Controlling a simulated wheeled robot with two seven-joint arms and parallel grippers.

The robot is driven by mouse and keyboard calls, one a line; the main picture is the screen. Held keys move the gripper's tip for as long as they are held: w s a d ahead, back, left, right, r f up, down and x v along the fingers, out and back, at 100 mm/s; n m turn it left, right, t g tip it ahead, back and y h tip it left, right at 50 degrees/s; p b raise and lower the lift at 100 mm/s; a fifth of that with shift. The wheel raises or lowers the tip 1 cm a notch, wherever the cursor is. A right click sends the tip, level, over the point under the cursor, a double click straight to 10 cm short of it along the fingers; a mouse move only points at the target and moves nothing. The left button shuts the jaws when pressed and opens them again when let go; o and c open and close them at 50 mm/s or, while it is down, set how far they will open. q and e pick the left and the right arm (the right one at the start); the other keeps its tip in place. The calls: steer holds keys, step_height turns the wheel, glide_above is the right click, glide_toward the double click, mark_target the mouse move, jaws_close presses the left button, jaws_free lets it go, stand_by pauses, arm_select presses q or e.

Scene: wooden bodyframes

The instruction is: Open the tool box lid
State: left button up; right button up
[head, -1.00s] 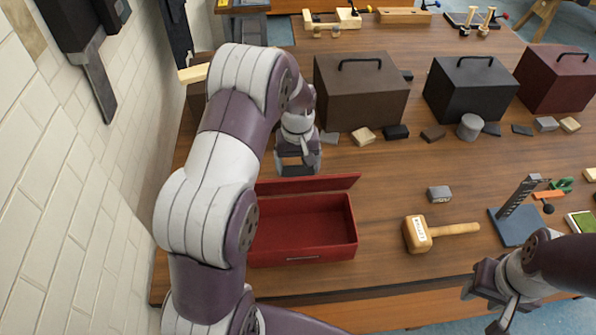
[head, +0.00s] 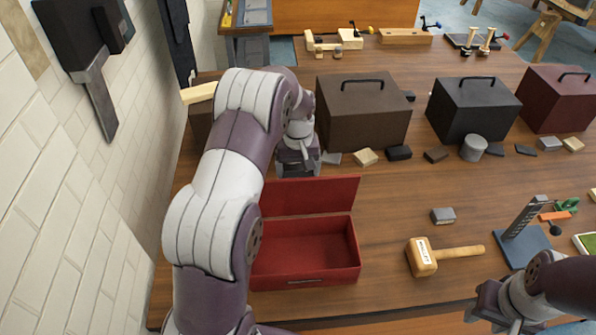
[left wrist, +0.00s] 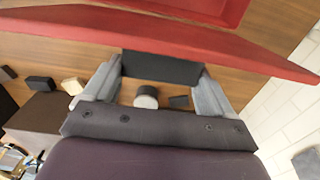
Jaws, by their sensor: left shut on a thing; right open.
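The red tool box (head: 305,264) stands at the left front of the table, its empty inside in view. Its lid (head: 312,195) is raised along the back edge, inner face showing. My left gripper (head: 297,172) is behind the lid's upper edge. In the left wrist view, my left gripper (left wrist: 160,80) is shut on a dark block-like piece (left wrist: 160,67) against the red lid (left wrist: 150,30); I take it for the lid's handle, but its joint to the lid is unclear. My right gripper (head: 492,312) is open and empty at the front right, partly cut off.
A wooden mallet (head: 440,256) and a small grey block (head: 443,215) lie right of the box. Brown (head: 362,112), black (head: 472,108) and dark red (head: 558,98) cases stand behind, with small blocks before them. A wall (head: 60,200) borders the left side.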

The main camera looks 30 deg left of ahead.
arm_select(q)
steer(key=shift+s+d+f, duration=0.15)
steer(key=shift+s+f, duration=0.3)
steer(key=shift+f, duration=0.3)
arm_select(e)
steer(key=shift+f, duration=0.15)
arm_select(q)
steer(key=o, duration=1.2)
steer(key=shift+c, duration=0.2)
steer(key=shift+o, duration=0.8)
steer(key=shift+w, duration=0.1)
steer(key=shift+w+a+f, duration=0.1)
steer(key=shift+w+a, duration=0.15)
steer(key=shift+w, duration=0.35)
step_height(320, 180, up, 5)
steer(key=shift+s+r, duration=0.1)
step_height(320, 180, up, 7)
steer(key=p, duration=0.5)
steer(key=shift+r, duration=0.2)
arm_select(e)
steer(key=r, duration=0.3)
steer(key=w+r, duration=0.1)
steer(key=r, duration=0.1)
steer(key=shift+a+r, duration=0.15)
steer(key=shift+a, duration=0.1)
